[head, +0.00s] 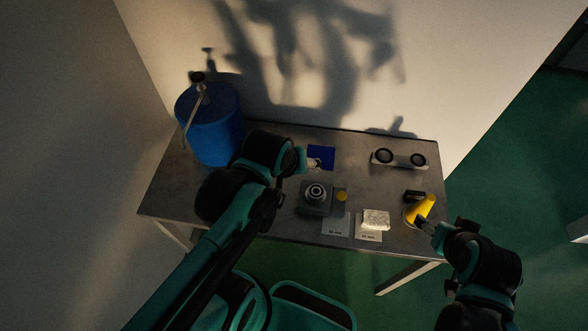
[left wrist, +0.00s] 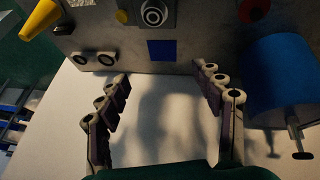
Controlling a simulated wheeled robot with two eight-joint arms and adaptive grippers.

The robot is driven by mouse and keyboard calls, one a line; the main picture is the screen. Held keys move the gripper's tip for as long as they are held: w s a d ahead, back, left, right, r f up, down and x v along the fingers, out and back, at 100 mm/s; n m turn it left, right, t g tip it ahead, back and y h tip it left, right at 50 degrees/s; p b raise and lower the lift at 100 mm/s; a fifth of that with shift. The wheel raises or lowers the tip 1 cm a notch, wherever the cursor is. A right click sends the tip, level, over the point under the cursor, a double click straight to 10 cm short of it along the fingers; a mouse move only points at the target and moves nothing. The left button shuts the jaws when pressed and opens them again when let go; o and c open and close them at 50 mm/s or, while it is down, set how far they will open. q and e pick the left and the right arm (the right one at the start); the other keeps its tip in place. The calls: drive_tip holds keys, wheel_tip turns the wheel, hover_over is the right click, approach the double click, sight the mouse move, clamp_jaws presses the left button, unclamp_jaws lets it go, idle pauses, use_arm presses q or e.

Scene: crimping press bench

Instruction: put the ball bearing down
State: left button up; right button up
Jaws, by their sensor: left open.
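A round, ringed metal piece, which looks like the ball bearing (head: 316,191), sits on the dark press block (head: 313,209) at the middle of the bench. It also shows at the top of the left wrist view (left wrist: 153,13). My left gripper (head: 314,163) is open, beyond the block and close to the blue square (head: 322,152). In the left wrist view nothing is between its fingers (left wrist: 160,82). My right gripper (head: 427,226) is by the yellow cone (head: 424,206) at the right; its finger state is unclear.
A blue drum (head: 216,130) stands at the back left. A holder with two dark rings (head: 398,160) is at the back right. A yellow button (head: 341,197), a pale packet (head: 376,218) and label cards (head: 335,230) lie near the front. A red round part (left wrist: 252,10) shows in the wrist view.

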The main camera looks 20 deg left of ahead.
use_arm(q)
drive_tip(key=m, duration=0.1)
drive_tip(key=s+m+t, duration=0.1)
drive_tip(key=m, duration=0.1)
drive_tip(key=r+m, duration=0.1)
drive_tip(key=m, duration=0.1)
drive_tip(key=shift+s+a, duration=0.2)
drive_tip(key=shift+s, duration=0.2)
drive_tip(key=shift+f, duration=0.1)
wheel_tip(320, 180, down, 14)
drive_tip(key=b, duration=1.4)
